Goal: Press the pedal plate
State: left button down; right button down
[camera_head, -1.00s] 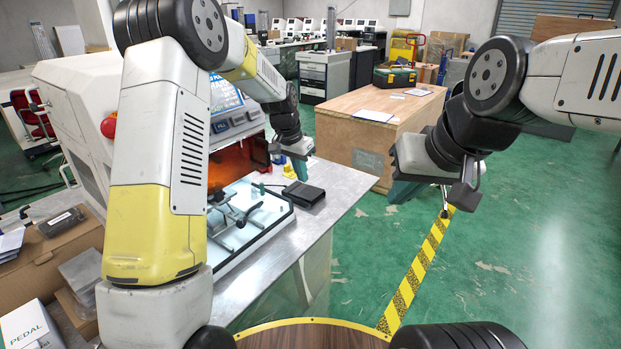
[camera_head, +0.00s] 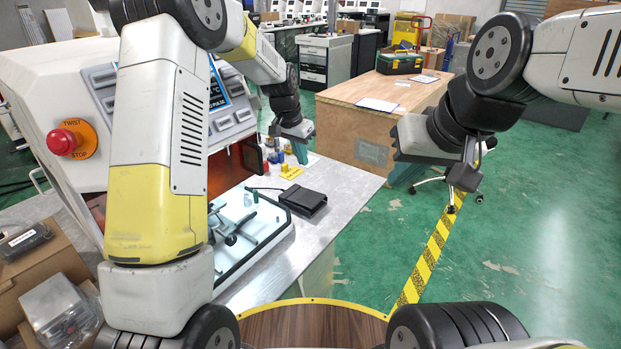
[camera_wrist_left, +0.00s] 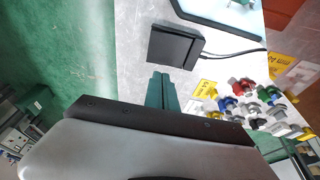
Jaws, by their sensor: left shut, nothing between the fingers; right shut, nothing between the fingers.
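The black pedal (camera_head: 303,201) lies flat on the metal table, a cable running from its back, beside the machine's lit tray. In the left wrist view the pedal (camera_wrist_left: 176,46) is near the top centre with its plate facing the camera. My left gripper (camera_head: 300,151) is shut and empty, beyond the pedal in the head view and apart from it. Its teal fingers show in the left wrist view (camera_wrist_left: 161,92), just below the pedal in the picture. My right gripper (camera_head: 399,172) is shut and empty, over the floor right of the table.
The machine (camera_head: 62,85) with a red stop button (camera_head: 63,141) stands at the left. Several coloured knobs and yellow tags (camera_wrist_left: 205,90) lie near the pedal. A wooden crate (camera_head: 375,118) stands behind. Green floor (camera_head: 520,250) is clear at the right.

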aim_at(312, 198)
pick_arm(q)
jog(key=x, duration=1.3)
jog(key=shift+s+a+f, duration=0.2)
jog(key=shift+s+f, duration=0.05)
jog(key=shift+s, duration=0.15)
jog(key=shift+f, duration=0.35)
